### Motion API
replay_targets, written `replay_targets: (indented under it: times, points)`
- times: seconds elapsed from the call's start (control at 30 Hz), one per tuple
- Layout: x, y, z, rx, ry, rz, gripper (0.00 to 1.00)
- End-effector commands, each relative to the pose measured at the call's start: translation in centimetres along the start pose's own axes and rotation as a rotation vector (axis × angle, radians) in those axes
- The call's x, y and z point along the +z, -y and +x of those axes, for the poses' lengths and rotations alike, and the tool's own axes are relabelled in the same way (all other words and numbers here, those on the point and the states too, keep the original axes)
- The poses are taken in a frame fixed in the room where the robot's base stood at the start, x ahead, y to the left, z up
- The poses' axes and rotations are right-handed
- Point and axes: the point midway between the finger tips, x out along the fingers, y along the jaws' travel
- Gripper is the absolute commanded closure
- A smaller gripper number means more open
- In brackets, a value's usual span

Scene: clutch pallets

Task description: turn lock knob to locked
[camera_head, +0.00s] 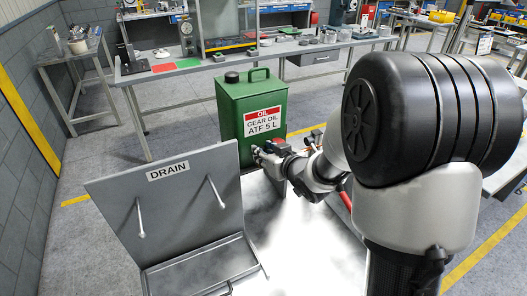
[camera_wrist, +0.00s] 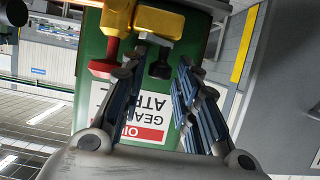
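In the wrist view, a yellow body (camera_wrist: 160,20) with a silver bracket enters from the top. A red T-shaped handle (camera_wrist: 108,60) hangs from its left side. A small black knob (camera_wrist: 160,68) on a short stem sits below the bracket; I cannot tell whether it is the lock knob or how it is turned. My gripper (camera_wrist: 158,80) is open. Its two blue-grey fingers reach up on either side of the black knob, with visible gaps. In the head view my gripper (camera_head: 268,157) is in front of the green oil can, and the knob cannot be made out.
The green gear oil can (camera_head: 232,110) stands behind my gripper. A grey DRAIN panel (camera_head: 175,205) with two pegs and a tray (camera_head: 205,270) is to the left. A workbench (camera_head: 160,72) with tools runs along the back. Open floor lies between.

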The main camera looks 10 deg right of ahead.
Motion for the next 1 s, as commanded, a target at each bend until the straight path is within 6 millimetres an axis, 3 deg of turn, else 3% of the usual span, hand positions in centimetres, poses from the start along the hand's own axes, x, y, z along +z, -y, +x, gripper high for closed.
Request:
replay_targets:
  times: [0.07, 0.5, 0.77, 1.0]
  points:
    - [-0.01, 0.00, 0.00, 0.000, 0.000, 0.000, 0.72]
    - [-0.03, 0.01, 0.01, 0.000, 0.000, 0.000, 1.00]
    - [-0.42, -0.37, 0.00, -0.043, 0.000, -0.022, 1.00]
    - [-0.73, -0.83, -0.02, -0.202, 0.000, -0.085, 1.00]
